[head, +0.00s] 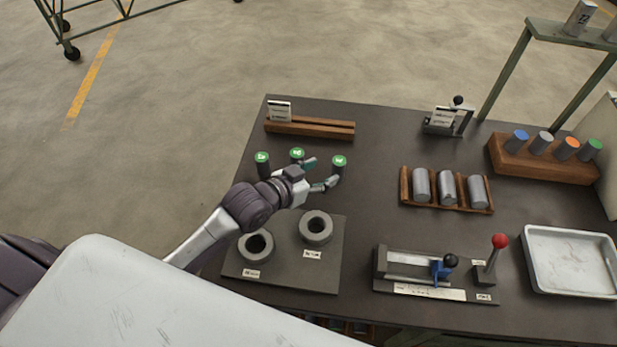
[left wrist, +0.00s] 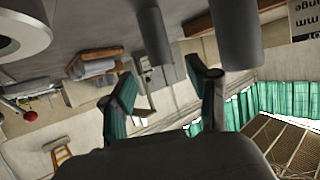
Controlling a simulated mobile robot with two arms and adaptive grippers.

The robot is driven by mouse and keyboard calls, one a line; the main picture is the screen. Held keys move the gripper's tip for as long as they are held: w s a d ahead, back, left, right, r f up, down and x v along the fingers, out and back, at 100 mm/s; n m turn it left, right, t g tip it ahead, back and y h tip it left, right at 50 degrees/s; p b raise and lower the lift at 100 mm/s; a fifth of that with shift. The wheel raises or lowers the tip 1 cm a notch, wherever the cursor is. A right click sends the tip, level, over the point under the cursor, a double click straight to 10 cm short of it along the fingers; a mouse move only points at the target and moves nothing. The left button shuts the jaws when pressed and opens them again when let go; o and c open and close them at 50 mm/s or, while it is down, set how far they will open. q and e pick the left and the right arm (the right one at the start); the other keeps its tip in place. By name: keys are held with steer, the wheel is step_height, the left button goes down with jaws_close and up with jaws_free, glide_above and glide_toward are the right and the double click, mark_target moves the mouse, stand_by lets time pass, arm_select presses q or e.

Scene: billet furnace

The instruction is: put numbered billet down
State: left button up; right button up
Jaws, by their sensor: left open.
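Three grey billets with green, marked tops stand upright on the dark bench: a left one (head: 262,160), a middle one (head: 297,154) and a right one (head: 340,162). The marks are too small to read. My left gripper (head: 321,174) is open, its fingers close to the right billet and pointing toward it. In the left wrist view the open fingers (left wrist: 165,78) show with nothing clamped between them. One billet (left wrist: 155,35) stands beyond the gap and another (left wrist: 237,35) is beyond the other finger. Contact with the right billet cannot be told. My right gripper is not in view.
Two grey rings lie on a labelled plate (head: 285,277) below my left arm. A wooden rail (head: 310,128) lies behind the billets. To the right are a wooden rack (head: 447,203) of grey cylinders, a block (head: 545,160) with coloured-top cylinders, a lever fixture (head: 415,266) and a white tray (head: 570,262).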

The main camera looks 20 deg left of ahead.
arm_select(q)
steer(key=shift+v, duration=2.15)
